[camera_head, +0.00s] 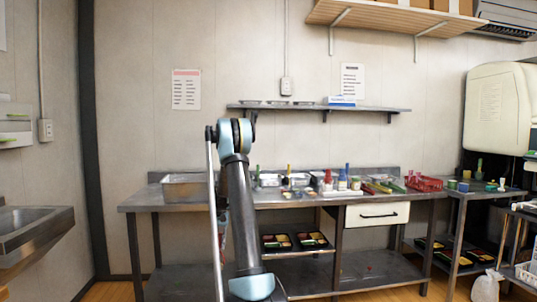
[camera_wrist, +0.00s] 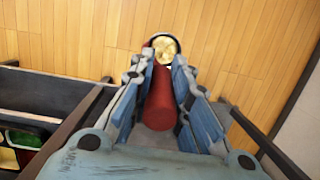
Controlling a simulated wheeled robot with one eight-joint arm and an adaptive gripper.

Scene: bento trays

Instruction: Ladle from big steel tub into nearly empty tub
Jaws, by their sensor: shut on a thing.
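In the wrist view my gripper (camera_wrist: 162,62) is shut on the red handle (camera_wrist: 159,100) of a ladle-like tool. Its round metal end (camera_wrist: 165,47) shows past the fingertips with a mottled yellowish face; I cannot tell whether that is food or a reflection. Wooden floor shows behind it. In the head view my arm hides the gripper and the tool. The big steel tub (camera_head: 184,190) stands at the left end of the steel table. Smaller steel tubs (camera_head: 269,180) (camera_head: 299,179) sit to its right; their contents are too small to tell.
The steel table (camera_head: 320,200) also holds bottles (camera_head: 343,181) and a red rack (camera_head: 424,183). Bento trays (camera_head: 277,242) lie on a shelf beneath, and trays show at the wrist view's lower left (camera_wrist: 22,137). A sink (camera_head: 32,232) stands at the left.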

